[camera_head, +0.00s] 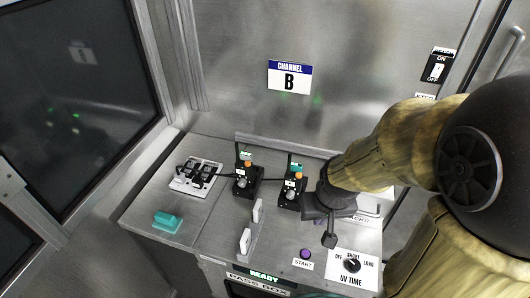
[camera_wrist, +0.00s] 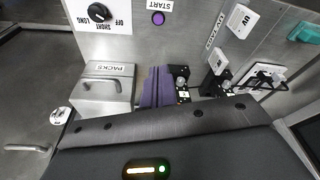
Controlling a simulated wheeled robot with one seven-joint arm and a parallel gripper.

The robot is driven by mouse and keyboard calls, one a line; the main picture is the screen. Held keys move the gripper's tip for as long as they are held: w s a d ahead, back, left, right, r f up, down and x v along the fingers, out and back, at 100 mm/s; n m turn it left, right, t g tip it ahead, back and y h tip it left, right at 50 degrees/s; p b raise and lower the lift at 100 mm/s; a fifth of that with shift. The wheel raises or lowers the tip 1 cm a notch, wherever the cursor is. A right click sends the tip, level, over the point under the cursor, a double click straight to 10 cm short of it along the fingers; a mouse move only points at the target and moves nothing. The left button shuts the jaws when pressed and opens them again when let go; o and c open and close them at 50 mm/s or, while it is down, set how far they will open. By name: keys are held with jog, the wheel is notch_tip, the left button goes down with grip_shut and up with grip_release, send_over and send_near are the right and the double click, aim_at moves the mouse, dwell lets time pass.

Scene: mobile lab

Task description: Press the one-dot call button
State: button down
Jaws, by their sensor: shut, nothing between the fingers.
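No one-dot marking is legible in either view, so I cannot tell which control is the one-dot call button. Two black units with orange tops and small labels stand on the bench: a left one (camera_head: 247,180) and a right one (camera_head: 291,190). My gripper (camera_head: 329,240) is shut and empty above the right part of the bench, right of the right black unit and behind the START button in the head view. In the wrist view, its dark purplish fingers (camera_wrist: 157,85) show between the PACKS box and the black units. The gripper hides part of the bench.
A purple START button (camera_head: 305,254) and a black UV TIME dial (camera_head: 352,265) are near the front edge. White switches (camera_head: 245,242), a teal block (camera_head: 167,222) and a white plate with black parts (camera_head: 196,175) lie left. The PACKS box (camera_wrist: 105,88) is beside my gripper.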

jog(key=shift+w+d, duration=0.2)
jog(key=shift+w, duration=0.1)
jog(key=w+a+r+m+t+y+p, duration=0.1)
jog(key=w+a+m+p, duration=0.3)
jog(key=w, duration=0.5)
jog(key=w+a+r+m+t+y+p, duration=0.1)
jog(key=w+a+m+y+p, duration=0.2)
jog(key=w+a+m, duration=0.4)
jog(key=w+a+r+m+t+y+p, duration=0.1)
jog(key=w+a+m+p, duration=0.4)
jog(key=w, duration=0.5)
jog(key=shift+w+a+r+m+y, duration=0.25)
jog(key=shift+r+m+y, duration=0.2)
jog(key=shift+y, duration=0.65)
jog(key=shift+f, duration=0.15)
